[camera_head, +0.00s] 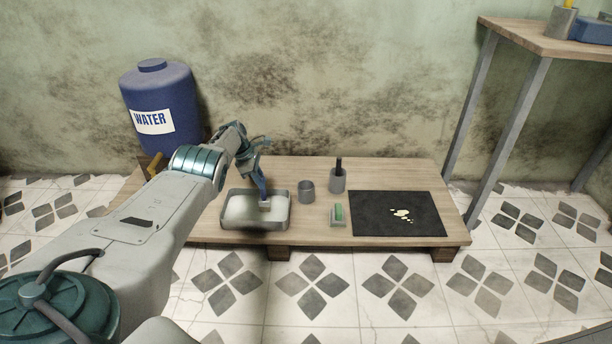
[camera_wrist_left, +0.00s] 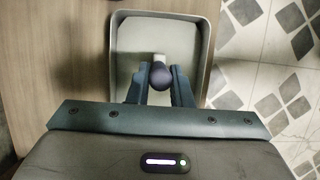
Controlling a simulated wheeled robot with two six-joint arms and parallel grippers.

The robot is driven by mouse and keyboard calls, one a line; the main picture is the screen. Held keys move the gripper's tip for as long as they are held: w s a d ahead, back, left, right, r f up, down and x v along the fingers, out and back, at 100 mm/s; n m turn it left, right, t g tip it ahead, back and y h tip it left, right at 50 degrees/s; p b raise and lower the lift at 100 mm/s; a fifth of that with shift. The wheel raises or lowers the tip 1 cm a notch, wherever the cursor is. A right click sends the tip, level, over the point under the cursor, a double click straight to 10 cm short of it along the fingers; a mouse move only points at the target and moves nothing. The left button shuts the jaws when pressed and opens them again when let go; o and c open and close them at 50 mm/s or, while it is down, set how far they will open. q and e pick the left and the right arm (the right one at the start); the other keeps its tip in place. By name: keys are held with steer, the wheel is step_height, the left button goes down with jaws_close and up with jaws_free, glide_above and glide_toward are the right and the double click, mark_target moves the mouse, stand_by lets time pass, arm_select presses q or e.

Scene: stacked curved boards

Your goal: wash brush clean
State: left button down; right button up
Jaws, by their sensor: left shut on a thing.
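My left gripper (camera_head: 262,190) points down over the left part of the low table and is shut on a brush. In the left wrist view the brush's dark rounded handle end (camera_wrist_left: 158,78) sits between the fingertips, with a pale part beyond it. In the head view the brush's pale lower end (camera_head: 265,205) is inside the grey metal tray (camera_head: 222,213). The tray has a whitish, cloudy inside, and its rim also shows in the left wrist view (camera_wrist_left: 206,50). I cannot tell if the brush touches the tray's bottom. My right gripper is not in view.
A blue water barrel (camera_head: 160,90) stands at the back left. Right of the tray are an empty-looking grey cup (camera_head: 307,192), a grey cup (camera_head: 338,184) holding a dark handle, a green-topped block (camera_head: 338,214) and a black mat (camera_head: 375,225) with pale bits. A taller table (camera_head: 545,45) stands right.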

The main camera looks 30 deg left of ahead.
arm_select(q)
steer(key=s+a+b, duration=0.3)
steer(key=s+a, duration=0.1)
steer(key=a, duration=0.3)
steer(key=shift+s+a+b, duration=0.35)
steer(key=shift+s+a, duration=0.05)
stand_by(0.7)
